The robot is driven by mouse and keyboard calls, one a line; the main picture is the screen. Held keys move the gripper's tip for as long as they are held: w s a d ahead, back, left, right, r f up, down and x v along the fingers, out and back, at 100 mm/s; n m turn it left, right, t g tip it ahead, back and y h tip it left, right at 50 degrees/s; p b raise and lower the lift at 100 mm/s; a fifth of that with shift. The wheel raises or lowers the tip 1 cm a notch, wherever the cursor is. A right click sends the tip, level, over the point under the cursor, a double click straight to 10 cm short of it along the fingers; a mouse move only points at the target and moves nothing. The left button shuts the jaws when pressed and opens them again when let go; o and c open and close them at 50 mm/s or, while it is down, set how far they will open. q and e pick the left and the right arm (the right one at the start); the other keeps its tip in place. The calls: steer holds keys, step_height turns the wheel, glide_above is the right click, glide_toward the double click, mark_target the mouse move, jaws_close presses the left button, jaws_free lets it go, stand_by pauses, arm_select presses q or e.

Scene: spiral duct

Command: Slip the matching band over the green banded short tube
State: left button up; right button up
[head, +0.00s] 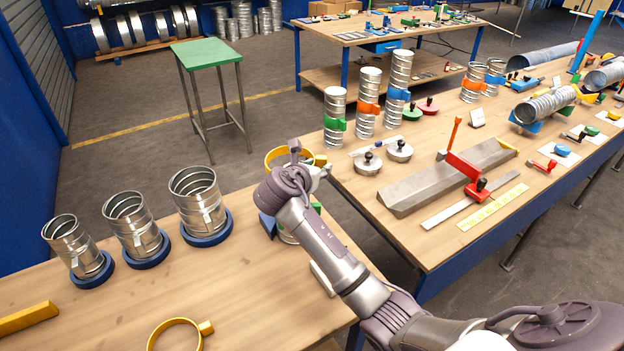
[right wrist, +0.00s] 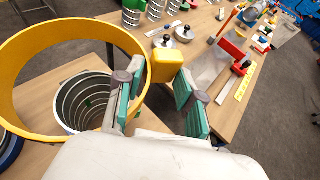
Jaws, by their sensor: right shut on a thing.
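My right gripper (right wrist: 160,85) is shut on the yellow block of a yellow band (right wrist: 30,45), a wide open ring; in the head view the ring (head: 272,160) shows partly behind my wrist. A short ribbed metal tube (right wrist: 70,112) stands upright below the ring, which looks raised above its open top. In the head view my arm hides most of this tube (head: 286,238); a bit of green shows beside it. Another short tube with a green band (head: 335,108) stands on the far table. My left gripper is not in view.
Three metal tubes in blue ring bases stand on the near table, one of them here (head: 197,205). Another yellow band (head: 178,332) and a yellow bar (head: 28,318) lie in front. A metal trough (head: 450,175) lies on the right table. A green-topped stool (head: 205,52) stands behind.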

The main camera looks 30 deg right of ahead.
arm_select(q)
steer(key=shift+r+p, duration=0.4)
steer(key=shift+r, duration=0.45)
arm_select(e)
steer(key=shift+w+r+m+g+h, duration=0.3)
steer(key=shift+w+r+m+g, duration=0.1)
steer(key=shift+g, duration=0.1)
steer(key=shift+f, duration=0.2)
